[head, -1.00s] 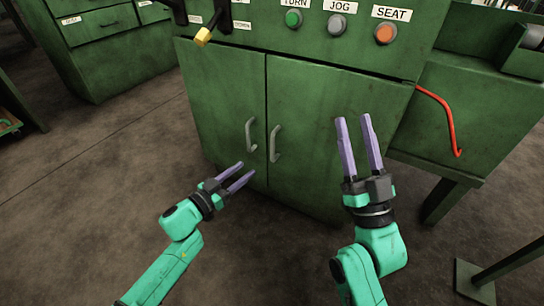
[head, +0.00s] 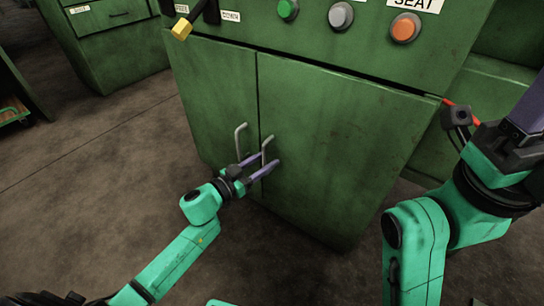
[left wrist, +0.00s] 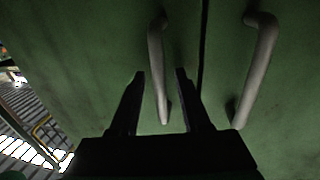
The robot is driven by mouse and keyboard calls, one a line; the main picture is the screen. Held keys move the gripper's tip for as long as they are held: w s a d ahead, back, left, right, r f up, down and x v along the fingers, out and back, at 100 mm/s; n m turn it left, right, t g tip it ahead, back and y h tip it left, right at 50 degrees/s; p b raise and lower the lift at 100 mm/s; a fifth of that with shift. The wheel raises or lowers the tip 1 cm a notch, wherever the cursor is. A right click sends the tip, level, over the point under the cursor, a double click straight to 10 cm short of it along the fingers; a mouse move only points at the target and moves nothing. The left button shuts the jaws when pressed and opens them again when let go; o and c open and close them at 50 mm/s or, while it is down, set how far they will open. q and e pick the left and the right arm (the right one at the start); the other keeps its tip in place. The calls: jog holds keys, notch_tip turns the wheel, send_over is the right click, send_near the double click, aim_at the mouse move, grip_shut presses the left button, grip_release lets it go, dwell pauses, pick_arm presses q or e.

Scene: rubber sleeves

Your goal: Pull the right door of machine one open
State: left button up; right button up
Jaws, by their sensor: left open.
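Machine one is taken to be the green cabinet. Its right door (head: 340,145) is shut, flush with the left door (head: 212,95). The right door's grey bar handle (head: 265,148) stands beside the gap between the doors. Contact cannot be told. My right gripper (head: 527,115) is cut off by the right edge, so its opening is hidden.
The left door's handle (head: 239,138) is close beside my left gripper. Above the doors are a green button (head: 288,9), a grey one (head: 340,15) and an orange one (head: 405,28), and a yellow-ended lever (head: 181,29). The floor (head: 110,165) at left is clear.

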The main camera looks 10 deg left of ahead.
pick_arm(q)
grip_shut()
dwell(1.5)
